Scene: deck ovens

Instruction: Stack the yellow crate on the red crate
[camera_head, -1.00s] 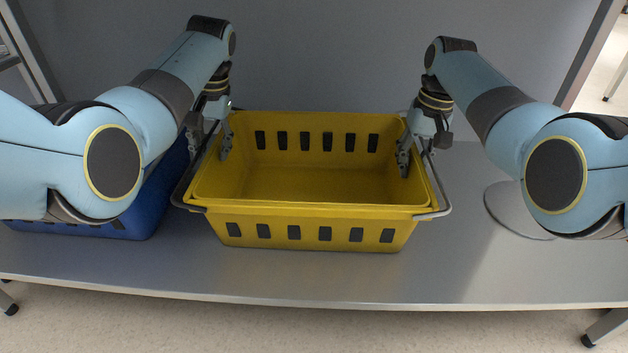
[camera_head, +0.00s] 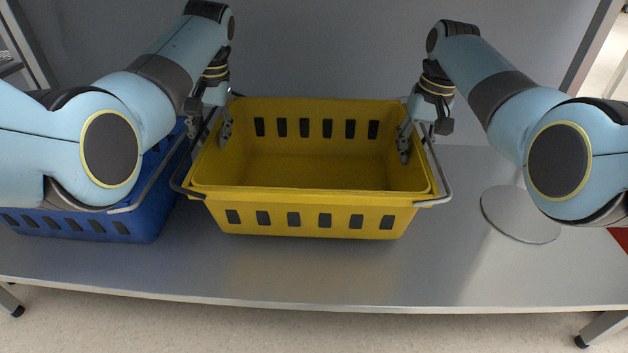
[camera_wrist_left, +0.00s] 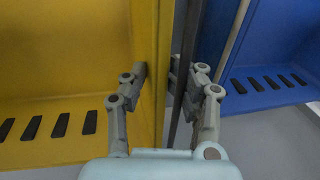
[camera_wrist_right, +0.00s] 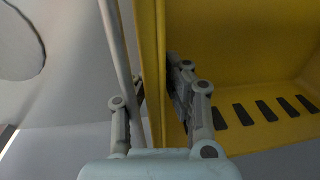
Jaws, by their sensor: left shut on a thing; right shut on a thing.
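The empty yellow crate (camera_head: 310,212) is upright at the middle of the head view. My left gripper (camera_head: 210,130) is shut on its left side wall, with one finger inside and one outside. My right gripper (camera_head: 416,143) is shut on its right side wall in the same way. The wrist views show the yellow wall between the fingers of the left gripper (camera_wrist_left: 158,80) and the right gripper (camera_wrist_right: 155,80). The crate seems held just above the table. A small red patch (camera_head: 621,238) at the right edge may be the red crate; the rest is out of view.
A blue crate (camera_head: 95,226) stands close to the left of the yellow crate, partly behind my left arm. A round grey disc (camera_head: 520,222) lies on the grey table (camera_head: 320,275) to the right. The table's front strip is clear.

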